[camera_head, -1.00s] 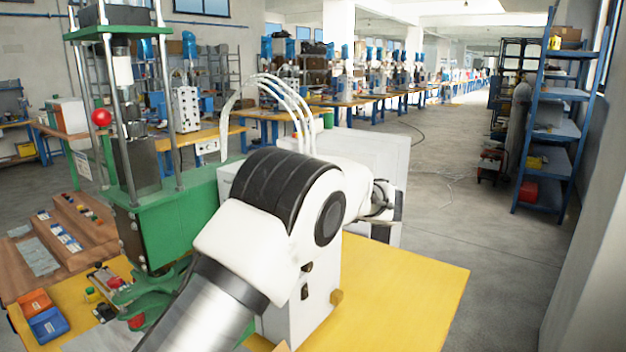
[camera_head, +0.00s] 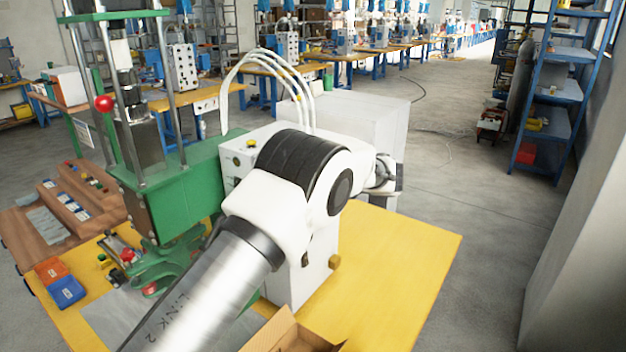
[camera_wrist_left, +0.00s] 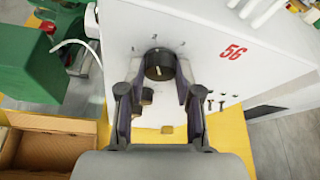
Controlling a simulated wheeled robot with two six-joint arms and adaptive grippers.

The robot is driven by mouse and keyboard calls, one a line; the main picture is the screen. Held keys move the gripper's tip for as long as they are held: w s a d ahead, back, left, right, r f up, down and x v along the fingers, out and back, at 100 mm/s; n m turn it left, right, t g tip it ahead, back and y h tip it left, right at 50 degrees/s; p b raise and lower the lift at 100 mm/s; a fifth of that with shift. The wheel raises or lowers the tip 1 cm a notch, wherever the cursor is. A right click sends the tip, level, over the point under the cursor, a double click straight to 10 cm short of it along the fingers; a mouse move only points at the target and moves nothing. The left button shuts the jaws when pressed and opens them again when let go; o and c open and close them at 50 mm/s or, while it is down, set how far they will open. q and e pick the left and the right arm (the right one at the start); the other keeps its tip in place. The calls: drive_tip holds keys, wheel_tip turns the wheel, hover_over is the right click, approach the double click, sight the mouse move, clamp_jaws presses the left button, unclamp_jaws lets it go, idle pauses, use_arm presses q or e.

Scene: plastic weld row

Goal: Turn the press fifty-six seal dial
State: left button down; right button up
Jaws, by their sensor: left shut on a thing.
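The seal dial (camera_wrist_left: 159,66) is a round black knob on the front face of a white press box (camera_wrist_left: 205,45) marked with a red 56. My left gripper (camera_wrist_left: 160,75) is shut on the dial, one finger on each side of it. In the head view the white box (camera_head: 310,275) stands on a yellow table beside the green press (camera_head: 185,200). My left arm crosses in front of it, and the dial and fingertips are hidden there. My right gripper is not in view.
Smaller black knobs (camera_wrist_left: 146,96) sit just below the dial, close to the left finger. An open cardboard box (camera_head: 290,335) is at the table's near edge. Orange and blue bins (camera_head: 67,291) lie at the left. The yellow table (camera_head: 400,255) is clear at the right.

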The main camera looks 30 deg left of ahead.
use_arm(q)
drive_tip(key=c, duration=0.8)
unclamp_jaws()
drive_tip(key=v, duration=1.2)
drive_tip(key=shift+f, duration=0.1)
